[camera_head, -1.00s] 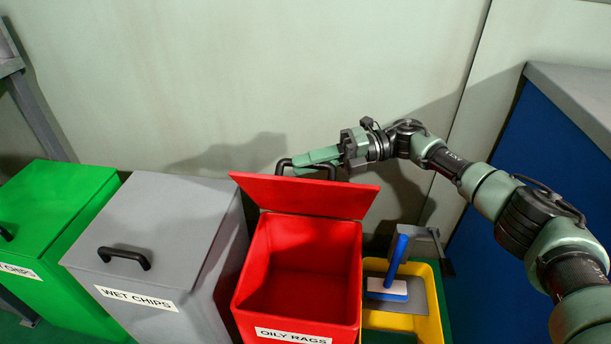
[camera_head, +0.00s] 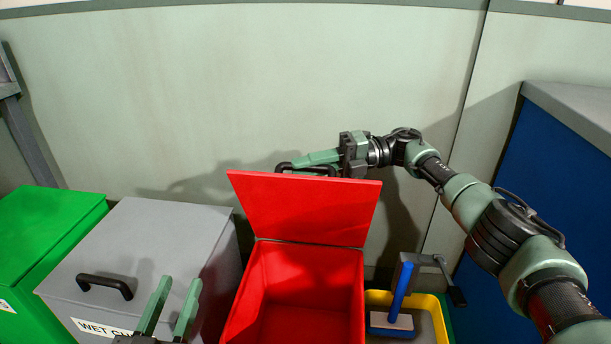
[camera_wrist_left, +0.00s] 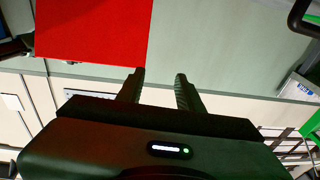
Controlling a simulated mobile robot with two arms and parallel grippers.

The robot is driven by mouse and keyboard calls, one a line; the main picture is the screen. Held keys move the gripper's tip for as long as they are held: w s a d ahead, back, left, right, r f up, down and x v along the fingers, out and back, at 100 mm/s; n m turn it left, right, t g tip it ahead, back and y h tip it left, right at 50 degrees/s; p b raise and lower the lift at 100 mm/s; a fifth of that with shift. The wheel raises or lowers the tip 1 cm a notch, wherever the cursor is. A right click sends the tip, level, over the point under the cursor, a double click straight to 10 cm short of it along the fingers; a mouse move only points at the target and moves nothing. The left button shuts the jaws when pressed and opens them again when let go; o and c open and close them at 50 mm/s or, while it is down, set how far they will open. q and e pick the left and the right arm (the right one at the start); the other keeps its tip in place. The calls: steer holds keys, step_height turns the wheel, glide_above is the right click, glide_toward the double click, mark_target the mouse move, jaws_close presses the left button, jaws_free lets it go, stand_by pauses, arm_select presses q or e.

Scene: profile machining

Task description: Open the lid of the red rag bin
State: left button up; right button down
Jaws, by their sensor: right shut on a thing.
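The red rag bin (camera_head: 258,300) stands at the lower middle of the head view, its inside empty where it shows. Its red lid (camera_head: 300,210) is raised and leans back steeply, hinged at the bin's rear edge. My right gripper (camera_head: 298,163) is shut on the black lid handle (camera_head: 325,170) behind the lid's top edge; the lid hides part of this grip. My left gripper (camera_head: 179,283) is open and empty, in front of the grey bin and left of the red bin. Its spread fingers (camera_wrist_left: 160,82) show in the left wrist view, with a red panel (camera_wrist_left: 92,28) at upper left.
The grey wet chips bin (camera_head: 150,240) and a green bin (camera_head: 40,230) stand to the left, both lidded. A yellow tub (camera_head: 435,315) with a blue-handled brush (camera_head: 398,300) stands to the right. A pale wall is close behind, and a blue cabinet (camera_head: 550,190) is at far right.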

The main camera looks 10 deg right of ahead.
arm_select(q)
steer(key=shift+s+d+r+t, duration=0.1)
steer(key=shift+r+t, duration=0.3)
steer(key=shift+r, duration=0.2)
steer(key=shift+s+d+r+t, duration=0.1)
steer(key=shift+r+t, duration=0.3)
steer(key=shift+r, duration=0.2)
arm_select(e)
steer(key=shift+w, duration=0.2)
steer(key=c, duration=1.4)
jaws_free()
steer(key=shift+o, duration=0.2)
